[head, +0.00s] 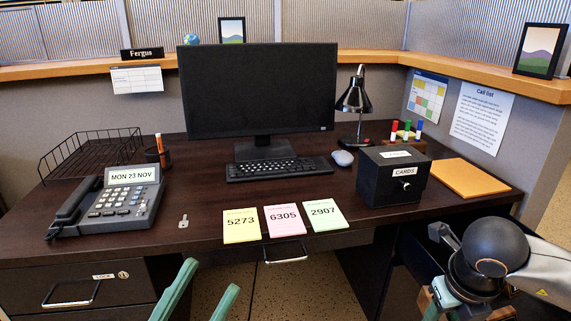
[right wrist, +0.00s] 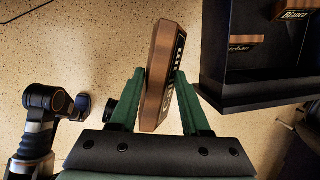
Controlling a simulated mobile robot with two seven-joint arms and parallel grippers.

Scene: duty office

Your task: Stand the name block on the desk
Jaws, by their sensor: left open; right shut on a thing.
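My right gripper (right wrist: 158,82) is shut on a wooden name block (right wrist: 156,58) in the right wrist view. The block's dark face with pale lettering is seen edge-on, so the name is unreadable. The block is over the floor, beside a black open compartment. In the head view my right gripper (head: 441,296) is low at the right, below the desk's front edge, and the block there is mostly hidden. The dark wood desk (head: 190,231) fills the middle. My left gripper (head: 211,276) is open and empty in front of the desk, left of centre.
The black compartment (right wrist: 262,100) holds other name blocks, one reading Bianca (right wrist: 296,15). On the desk are a phone (head: 115,200), a key (head: 183,221), note pads (head: 285,221), a keyboard (head: 278,169) and a cards box (head: 385,184). Bare desk lies around the key.

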